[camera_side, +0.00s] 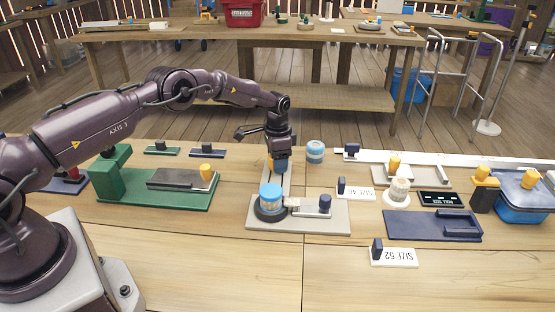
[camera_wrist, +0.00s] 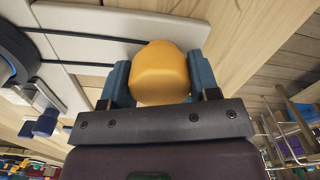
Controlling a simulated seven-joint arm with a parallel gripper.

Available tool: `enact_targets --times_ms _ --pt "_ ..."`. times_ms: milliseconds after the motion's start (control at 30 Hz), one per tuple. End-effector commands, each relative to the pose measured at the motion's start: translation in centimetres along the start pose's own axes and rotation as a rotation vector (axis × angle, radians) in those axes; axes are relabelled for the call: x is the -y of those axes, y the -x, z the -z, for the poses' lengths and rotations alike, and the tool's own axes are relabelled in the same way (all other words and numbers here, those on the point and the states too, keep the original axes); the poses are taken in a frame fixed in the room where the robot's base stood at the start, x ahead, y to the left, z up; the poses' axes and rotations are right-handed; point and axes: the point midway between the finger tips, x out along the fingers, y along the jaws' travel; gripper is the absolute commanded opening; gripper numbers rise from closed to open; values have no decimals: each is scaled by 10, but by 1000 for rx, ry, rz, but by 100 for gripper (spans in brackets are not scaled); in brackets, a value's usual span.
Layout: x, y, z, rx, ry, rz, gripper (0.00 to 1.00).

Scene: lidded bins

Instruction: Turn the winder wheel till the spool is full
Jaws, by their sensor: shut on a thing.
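A pale grey winder base (camera_side: 330,222) stands mid-table, with a grey arm-like strip running back from it. The dark wheel's edge also shows in the wrist view (camera_wrist: 12,62). My gripper (camera_side: 279,165) is behind the cylinder, pointing down. In the wrist view my gripper's blue fingers are shut on a yellow-orange knob (camera_wrist: 160,72), one on each side. The knob's lower part and how full the spool is cannot be made out.
A green stand (camera_side: 115,176) with a dark plate is at left. A separate blue-and-white roll (camera_side: 315,151) stands behind the winder. White label cards (camera_side: 395,257), a navy tray (camera_side: 430,226) and a blue lidded bin (camera_side: 522,205) are at right.

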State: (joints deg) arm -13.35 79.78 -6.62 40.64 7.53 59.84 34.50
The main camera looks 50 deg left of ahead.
Motion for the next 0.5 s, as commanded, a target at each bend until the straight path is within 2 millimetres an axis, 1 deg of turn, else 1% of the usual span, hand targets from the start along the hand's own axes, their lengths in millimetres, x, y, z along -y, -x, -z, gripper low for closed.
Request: enact_targets --times_ms 200,233,267,300,333,500 --pt "0 1 0 3 1 -2 32" --pt "0 1 0 3 1 -2 60" --pt "0 1 0 3 1 -2 67" --pt "0 1 0 3 1 -1 76" --pt "0 1 0 2 2 -1 81" --pt "0 1 0 2 2 -1 81"
